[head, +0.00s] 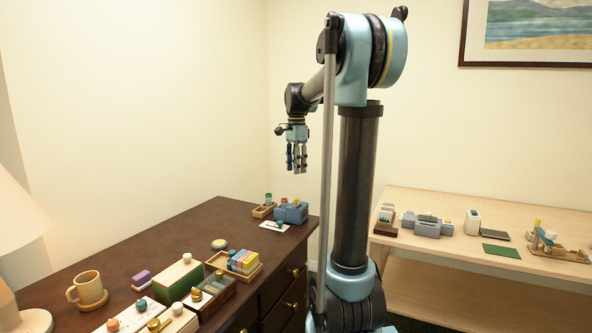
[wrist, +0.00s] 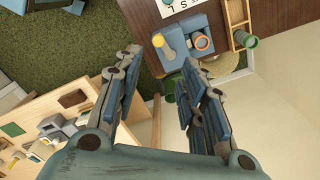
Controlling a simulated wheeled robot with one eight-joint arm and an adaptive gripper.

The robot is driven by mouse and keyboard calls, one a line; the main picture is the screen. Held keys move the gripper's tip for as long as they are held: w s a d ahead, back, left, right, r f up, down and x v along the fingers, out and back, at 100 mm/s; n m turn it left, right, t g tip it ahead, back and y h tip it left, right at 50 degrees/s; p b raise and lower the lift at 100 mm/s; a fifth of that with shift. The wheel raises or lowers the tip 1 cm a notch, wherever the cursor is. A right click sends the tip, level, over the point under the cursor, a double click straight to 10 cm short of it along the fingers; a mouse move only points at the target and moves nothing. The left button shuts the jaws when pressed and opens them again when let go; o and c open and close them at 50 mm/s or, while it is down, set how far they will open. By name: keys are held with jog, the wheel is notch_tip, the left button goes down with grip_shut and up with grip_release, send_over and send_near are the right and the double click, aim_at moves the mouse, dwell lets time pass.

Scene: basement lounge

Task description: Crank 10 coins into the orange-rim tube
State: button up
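A blue box-like unit (head: 291,213) stands at the far right end of the dark dresser. In the wrist view the blue unit (wrist: 180,62) carries a yellow-ended cylinder (wrist: 159,40) and a round tube with an orange rim (wrist: 203,42). I cannot make out a crank or any coins. My gripper (head: 297,170) hangs in the air above that end of the dresser, fingers down. In the wrist view my gripper (wrist: 161,58) has its fingers apart with nothing between them. It is clear of the blue unit.
A wooden tray (wrist: 238,22) holding a green-rimmed piece stands beside the blue unit, and a white lettered card (wrist: 175,7) lies near it. Boxes, a mug (head: 88,289) and a lamp (head: 18,240) crowd the dresser's near part. A light wood desk (head: 470,258) stands right, bearing gadgets.

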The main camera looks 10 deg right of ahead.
notch_tip(320, 180, up, 5)
send_over(296, 198)
notch_tip(296, 198, down, 17)
jog(key=shift+w, duration=0.1)
dwell(0.7)
grip_shut()
